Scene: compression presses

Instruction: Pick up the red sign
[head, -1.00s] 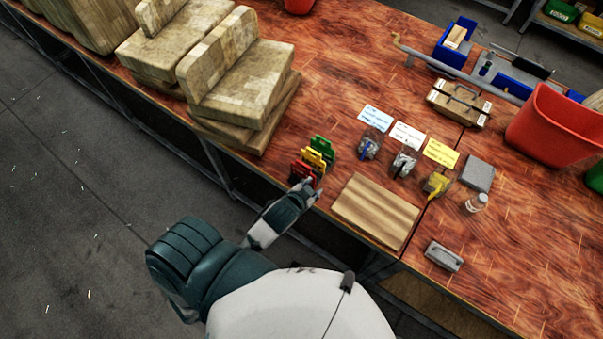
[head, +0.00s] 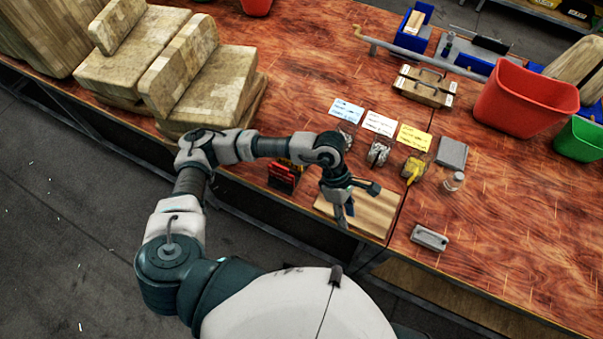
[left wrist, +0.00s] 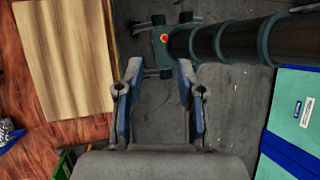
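The red sign (head: 282,179) stands near the front edge of the wooden table in the head view, partly covered by my left forearm. The yellow and green signs beside it are mostly hidden behind the arm. My left gripper (head: 359,200) is above the light wooden board (head: 378,214), to the right of the red sign and apart from it. In the left wrist view, the left gripper's (left wrist: 157,92) fingers are spread with nothing between them, and the board (left wrist: 65,55) shows at the left. The red sign cannot be made out there. My right gripper is out of view.
Labels with small clamped parts lie behind the board, including a yellow part (head: 412,170). A grey block (head: 429,237) and a small clear bottle (head: 453,181) are to its right. A red bin (head: 525,100) stands farther right. Stacked wooden blocks (head: 212,85) fill the left.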

